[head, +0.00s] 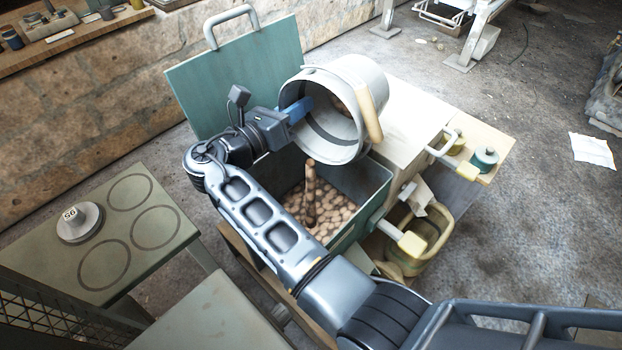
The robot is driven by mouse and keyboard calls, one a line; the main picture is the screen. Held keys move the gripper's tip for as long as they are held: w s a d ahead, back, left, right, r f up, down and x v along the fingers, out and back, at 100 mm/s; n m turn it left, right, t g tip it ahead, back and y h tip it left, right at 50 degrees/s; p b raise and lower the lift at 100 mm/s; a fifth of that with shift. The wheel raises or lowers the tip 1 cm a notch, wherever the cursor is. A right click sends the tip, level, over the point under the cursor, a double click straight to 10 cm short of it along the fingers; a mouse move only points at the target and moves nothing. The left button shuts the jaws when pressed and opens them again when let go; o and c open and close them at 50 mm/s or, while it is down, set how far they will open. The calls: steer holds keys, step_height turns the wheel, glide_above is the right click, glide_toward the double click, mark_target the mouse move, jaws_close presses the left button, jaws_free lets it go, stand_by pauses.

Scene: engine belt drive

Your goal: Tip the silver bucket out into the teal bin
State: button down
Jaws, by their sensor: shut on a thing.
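The silver bucket (367,85) is tipped on its side above the teal bin (371,192), its mouth facing down toward the front left. My gripper (303,108) is shut on the bucket at its left rim; the fingertips are partly hidden inside the mouth. A few brown lumps show inside the bucket near the wooden grip (369,112). The teal bin is open, with its lid (235,65) raised behind it.
A green table (150,258) with ring marks and a round weight (78,222) stands at the left. A pale box (405,120), a yellow bucket (420,240) and a shelf with a teal pot (484,158) are right of the bin.

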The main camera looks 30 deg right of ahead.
steer(key=shift+s+a+r+t+h+b, duration=0.25)
steer(key=shift+a+h, duration=0.2)
steer(key=shift+h, duration=0.35)
stand_by(3.4)
